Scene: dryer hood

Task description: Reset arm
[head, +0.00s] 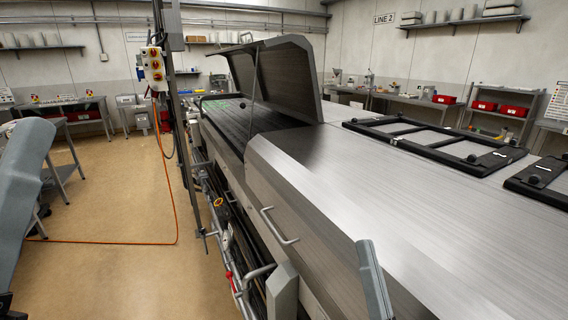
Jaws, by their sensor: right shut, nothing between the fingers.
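The dryer's far hood (292,78) stands raised on a thin strut over the dark conveyor bed. The near hood (350,180) lies closed, a long brushed-steel cover with a bar handle (278,227) on its sloping front. My right gripper (371,272) shows at the bottom, in front of the near hood, as a narrow grey shape pointing up. It is shut and empty, apart from the handle in the picture. Only a large grey part of my left arm shows at the left edge; its gripper is out of view.
Black frames (435,140) lie on the dryer's top at right. A control box (153,68) hangs on a post beside the dryer. An orange cable (172,185) runs down to the open tan floor (120,200). Benches with red bins line the walls.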

